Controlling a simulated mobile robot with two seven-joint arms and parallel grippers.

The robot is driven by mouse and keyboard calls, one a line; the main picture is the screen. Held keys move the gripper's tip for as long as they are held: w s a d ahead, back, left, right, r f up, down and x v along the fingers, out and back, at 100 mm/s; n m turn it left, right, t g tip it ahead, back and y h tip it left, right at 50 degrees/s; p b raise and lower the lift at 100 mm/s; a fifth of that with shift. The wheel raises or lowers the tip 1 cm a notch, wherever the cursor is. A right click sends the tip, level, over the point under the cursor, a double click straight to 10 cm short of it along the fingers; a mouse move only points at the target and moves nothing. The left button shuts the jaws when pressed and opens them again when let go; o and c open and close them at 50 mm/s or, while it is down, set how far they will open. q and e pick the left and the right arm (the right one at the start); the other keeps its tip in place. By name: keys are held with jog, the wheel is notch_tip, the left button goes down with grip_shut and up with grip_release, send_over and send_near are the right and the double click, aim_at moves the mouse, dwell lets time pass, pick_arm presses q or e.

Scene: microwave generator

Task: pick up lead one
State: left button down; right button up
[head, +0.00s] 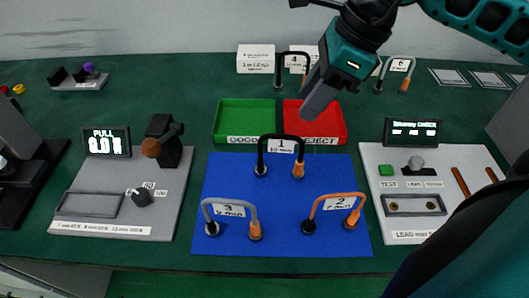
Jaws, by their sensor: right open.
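Lead one (281,138) is a black arched lead with a white tag marked 1. It stands at the back of the blue mat (275,205), with one black end and one orange end. My right gripper (318,97) comes in from the upper right. It is above and behind lead one, over the red tray's area, apart from the lead. It is open, seen nearly edge-on, and nothing shows in it. My left gripper is not in view.
Lead 3 (230,209) and lead 2 (336,204) stand at the front of the mat. The green tray (243,115) and red tray (336,125) lie behind it. The pull tester (130,185) is left, the test panel (405,170) right. More numbered leads stand at the back.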

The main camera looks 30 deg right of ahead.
aim_at(282, 134)
jog(key=x, duration=0.7)
jog(key=shift+d+f, duration=0.1)
jog(key=shift+f, duration=0.05)
jog(key=shift+w+p+x, duration=0.15)
jog(key=shift+p+x, duration=0.05)
jog(key=shift+x, duration=1.15)
jog(key=shift+w+p+x, duration=0.15)
jog(key=shift+x, duration=1.25)
grip_shut()
